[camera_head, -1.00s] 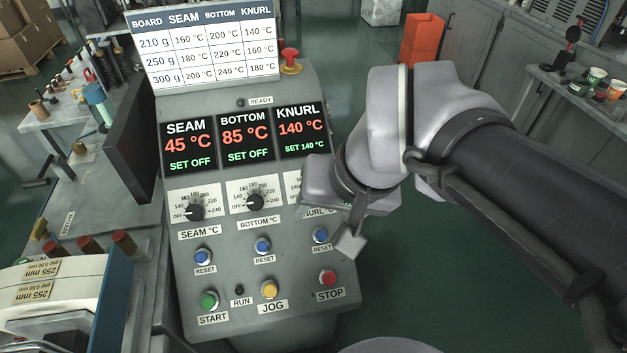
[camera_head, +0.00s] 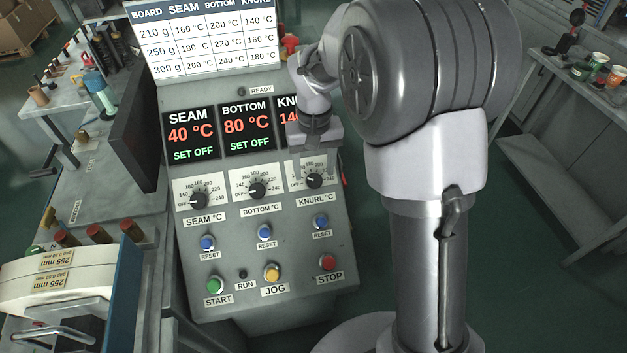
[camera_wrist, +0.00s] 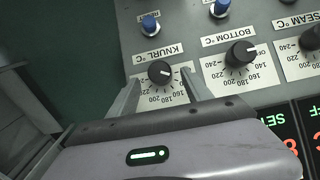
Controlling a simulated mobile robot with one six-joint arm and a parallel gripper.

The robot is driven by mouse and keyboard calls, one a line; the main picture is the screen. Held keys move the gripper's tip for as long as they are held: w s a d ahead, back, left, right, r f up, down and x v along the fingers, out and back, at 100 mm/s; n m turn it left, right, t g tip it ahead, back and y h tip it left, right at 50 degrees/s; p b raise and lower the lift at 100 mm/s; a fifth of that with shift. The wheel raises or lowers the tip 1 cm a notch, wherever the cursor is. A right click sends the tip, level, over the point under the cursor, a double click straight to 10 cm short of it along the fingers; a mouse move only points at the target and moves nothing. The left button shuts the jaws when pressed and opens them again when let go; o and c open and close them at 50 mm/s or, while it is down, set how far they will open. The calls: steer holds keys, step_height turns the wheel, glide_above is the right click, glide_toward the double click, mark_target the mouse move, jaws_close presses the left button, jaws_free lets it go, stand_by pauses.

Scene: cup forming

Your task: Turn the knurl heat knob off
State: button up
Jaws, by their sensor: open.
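The black knurl heat knob (camera_head: 314,180) is on the right of the sloped control panel, above the KNURL °C label. In the wrist view, which is turned upside down, the knob (camera_wrist: 160,72) appears between the two fingertips. My gripper (camera_wrist: 161,84) is open, with one finger to each side of the knob and a gap on both sides. I cannot tell how far above the panel the tips are. In the head view my gripper (camera_head: 317,160) comes down just above the knob and partly covers its dial. The knob's exact pointer setting is unclear.
The bottom knob (camera_head: 257,190) and seam knob (camera_head: 199,200) are to the left; their displays read SET OFF. My wrist hides most of the knurl display (camera_head: 287,115). A blue reset button (camera_head: 320,222) and red stop button (camera_head: 328,262) are below the knob.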

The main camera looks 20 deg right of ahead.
mark_target(313, 178)
step_height(313, 178, down, 3)
steer(key=shift+f, duration=0.15)
steer(key=shift+c, duration=0.2)
jaws_close()
steer(key=shift+a+n+h+p, duration=0.15)
steer(key=shift+n+h+p, duration=0.5)
steer(key=shift+n, duration=0.25)
steer(key=shift+a+n+t+h+p, duration=0.1)
steer(key=shift+n+t+h+p, duration=0.2)
steer(key=shift+n+h, duration=0.95)
steer(key=shift+n, duration=0.35)
